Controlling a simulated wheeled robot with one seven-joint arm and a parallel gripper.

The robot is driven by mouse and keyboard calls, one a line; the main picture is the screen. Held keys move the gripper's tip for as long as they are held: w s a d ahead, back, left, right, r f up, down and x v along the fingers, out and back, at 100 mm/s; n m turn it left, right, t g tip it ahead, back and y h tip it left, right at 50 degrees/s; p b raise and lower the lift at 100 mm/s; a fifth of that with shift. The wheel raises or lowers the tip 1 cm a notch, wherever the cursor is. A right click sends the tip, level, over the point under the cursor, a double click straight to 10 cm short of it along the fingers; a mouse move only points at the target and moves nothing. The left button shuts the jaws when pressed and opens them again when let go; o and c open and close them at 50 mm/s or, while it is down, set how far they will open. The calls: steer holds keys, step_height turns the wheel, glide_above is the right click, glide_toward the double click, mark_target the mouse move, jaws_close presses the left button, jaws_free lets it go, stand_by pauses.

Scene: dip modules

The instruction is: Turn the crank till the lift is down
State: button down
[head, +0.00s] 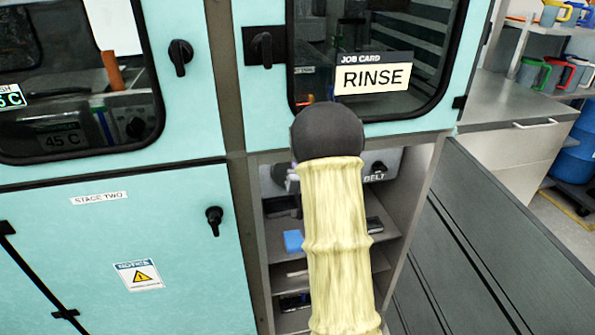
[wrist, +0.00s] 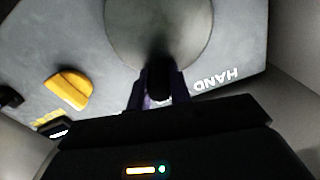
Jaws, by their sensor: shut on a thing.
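The crank shows in the wrist view as a round grey disc (wrist: 160,28) at the top of a grey panel, with a dark handle (wrist: 159,78) standing off its lower edge. My gripper (wrist: 158,92) is shut on that handle, with one finger on each side. The panel carries the word HAND (wrist: 215,80), upside down, to the right of the fingers. I cannot make out the lift in either view.
A yellow knob (wrist: 68,88) sits left of the fingers on the panel. In the head view, an open bay with shelves (head: 290,268) holds a blue block (head: 293,241). Teal doors (head: 110,235) and a grey panel (head: 470,275) flank the bay.

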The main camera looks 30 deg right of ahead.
steer(key=shift+d+f+m, duration=0.1)
steer(key=shift+f+m, duration=0.15)
steer(key=shift+m, duration=0.15)
steer(key=c, duration=1.3)
jaws_free()
steer(key=shift+r, duration=0.1)
steer(key=shift+s, duration=0.1)
steer(key=b+v, duration=0.7)
steer(key=v, duration=0.5)
steer(key=shift+b, duration=0.5)
